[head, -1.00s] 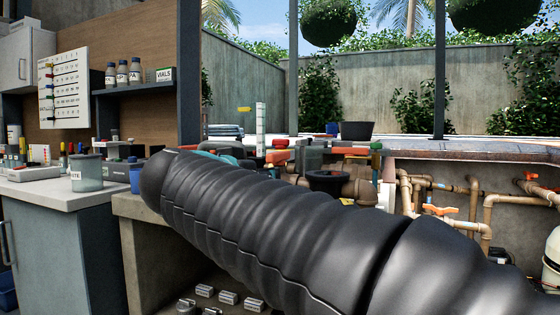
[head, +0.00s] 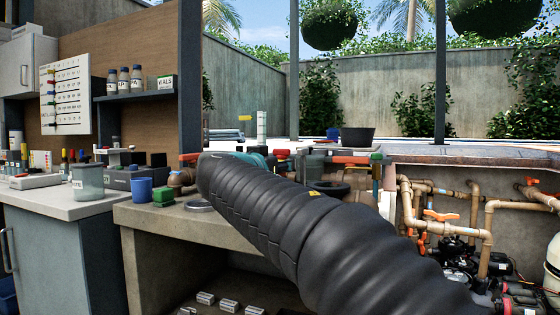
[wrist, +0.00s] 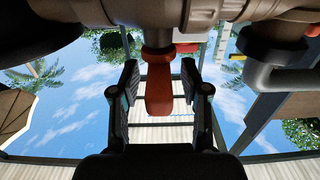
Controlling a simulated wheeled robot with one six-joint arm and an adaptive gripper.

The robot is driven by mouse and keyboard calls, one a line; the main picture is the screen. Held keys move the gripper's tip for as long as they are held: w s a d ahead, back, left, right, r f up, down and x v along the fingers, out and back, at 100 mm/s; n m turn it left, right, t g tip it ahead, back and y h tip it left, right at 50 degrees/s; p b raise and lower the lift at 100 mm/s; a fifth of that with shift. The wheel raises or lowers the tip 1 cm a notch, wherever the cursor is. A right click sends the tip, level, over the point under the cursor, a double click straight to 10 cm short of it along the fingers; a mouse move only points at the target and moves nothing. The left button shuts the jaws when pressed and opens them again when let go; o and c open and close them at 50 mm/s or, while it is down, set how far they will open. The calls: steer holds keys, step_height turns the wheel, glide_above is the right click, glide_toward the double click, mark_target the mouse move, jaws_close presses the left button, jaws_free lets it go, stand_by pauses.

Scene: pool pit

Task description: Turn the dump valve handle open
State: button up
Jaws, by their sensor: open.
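In the wrist view an orange-red valve handle (wrist: 159,92) extends from a brown pipe fitting (wrist: 190,10). My gripper (wrist: 159,72) is open, with one dark finger on each side of the handle. Gaps show between the handle and both fingers, so it is not clamped. No label shows to confirm that this is the dump valve. In the head view my black arm hides the gripper and most of the pipework behind it. Red handles show on either side of the arm, one at left (head: 190,157) and one at right (head: 350,160).
Brown pipes with orange valves (head: 441,215) fill the pit at right. In the wrist view, a grey pipe (wrist: 280,77) lies right of my gripper.

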steer(key=shift+x, duration=0.75)
jaws_close()
